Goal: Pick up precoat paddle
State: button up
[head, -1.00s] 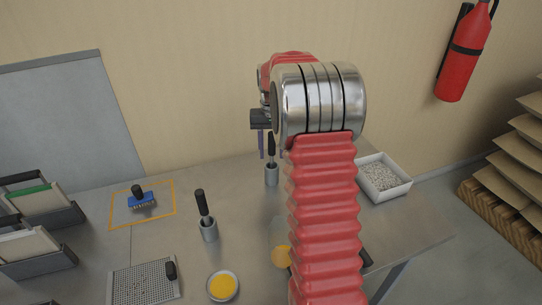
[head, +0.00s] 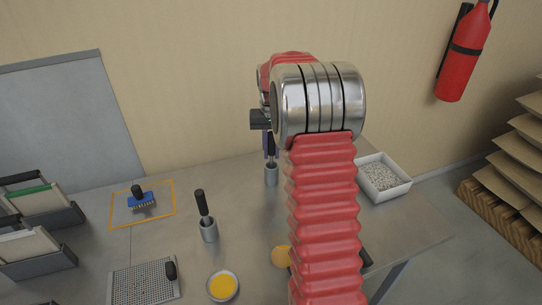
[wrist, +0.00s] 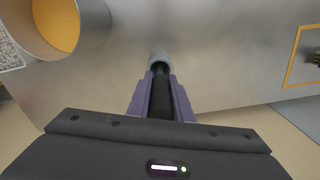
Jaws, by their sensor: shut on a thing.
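The precoat paddle, as I take it, shows as a black handle (wrist: 160,98) standing in a small metal cup (wrist: 160,58); its lower end is hidden inside the cup. The handle also shows in the head view (head: 271,152), above its cup (head: 271,175) at the back of the metal table. My gripper (wrist: 160,80) has its purple fingers shut on the handle, one on each side. In the head view my gripper is partly hidden behind my wrist.
A similar black-handled tool stands in a nearer cup (head: 209,230). A blue brush (head: 142,203) lies in an orange outline, left. A bowl of yellow material (head: 222,286) and a perforated plate (head: 140,285) are in front. A white tray of granules (head: 384,178) stands right.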

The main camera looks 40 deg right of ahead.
grip_shut()
notch_tip(320, 180, up, 10)
jog(key=shift+f, duration=0.2)
jog(key=shift+r, duration=0.25)
dwell(0.6)
